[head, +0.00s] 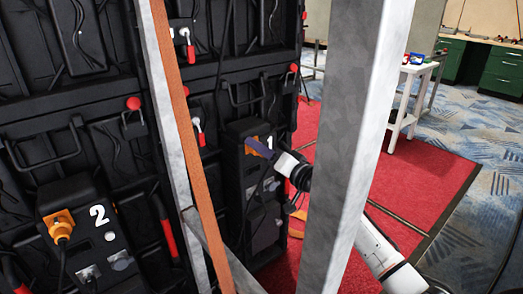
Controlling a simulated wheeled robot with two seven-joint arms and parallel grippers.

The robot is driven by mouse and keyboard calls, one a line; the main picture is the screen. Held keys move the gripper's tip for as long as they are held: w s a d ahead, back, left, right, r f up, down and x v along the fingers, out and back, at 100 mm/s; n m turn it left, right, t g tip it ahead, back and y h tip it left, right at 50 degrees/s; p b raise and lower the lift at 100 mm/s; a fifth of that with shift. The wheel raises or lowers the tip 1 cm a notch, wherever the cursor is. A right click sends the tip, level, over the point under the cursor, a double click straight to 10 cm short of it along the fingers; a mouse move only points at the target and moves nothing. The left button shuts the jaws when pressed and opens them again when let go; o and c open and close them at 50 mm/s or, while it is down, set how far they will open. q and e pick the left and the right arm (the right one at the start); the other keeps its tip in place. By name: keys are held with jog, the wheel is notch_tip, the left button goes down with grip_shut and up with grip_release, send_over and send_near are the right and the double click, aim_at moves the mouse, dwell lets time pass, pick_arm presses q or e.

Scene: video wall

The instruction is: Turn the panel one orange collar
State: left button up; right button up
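Panel one (234,185) is a black box marked with a white 1, on the back of the video wall. Its orange collar (249,150) sits near the top of the box, partly covered by a dark purple finger of my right gripper (262,149). The gripper is at the collar, but I cannot tell if it touches it or how wide its fingers are. My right arm comes in from the lower right, passing behind the grey metal post. My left gripper is not in view.
A thick grey metal post (348,140) crosses the front. A thinner post with an orange-brown strip (186,120) stands left of panel one. Panel two (88,240) has an orange connector (58,224). Red carpet (420,170) lies right; a white table (411,90) stands behind.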

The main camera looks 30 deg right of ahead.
jog(key=shift+s, duration=0.15)
jog(key=shift+s, duration=0.4)
jog(key=s, duration=0.9)
jog(key=shift+s+d+p, duration=0.15)
jog(key=shift+d+p, duration=0.25)
